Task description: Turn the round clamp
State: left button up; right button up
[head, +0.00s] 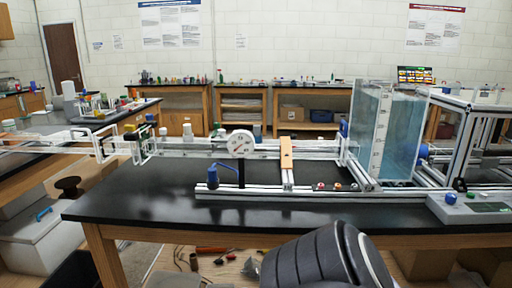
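An extrusion frame of light rails (330,193) stands on the black table. A white round dial-like disc (241,143) with a red mark is mounted on its upper rail; I cannot tell whether this is the round clamp. A blue fitting (213,178) sits at the left end of the lower rail. Several small round knobs (337,187) with red or dark parts sit on the lower rail, too small to tell apart. An orange-brown upright plate (286,158) stands between the disc and the tank. Neither of my grippers is in view.
A clear water tank (400,135) stands on the right of the table. A control box (470,208) with a blue knob is at the right front edge. The black table top (140,195) is bare at front left. Tools lie on the floor below.

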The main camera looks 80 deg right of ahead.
aim_at(149, 117)
jog(key=z, duration=2.6)
jog(key=j+z, duration=0.8)
jog(key=j, duration=0.4)
jog(key=k+j+z, duration=0.15)
jog(key=j, duration=0.3)
jog(key=j+z, duration=0.1)
jog(key=j, duration=0.4)
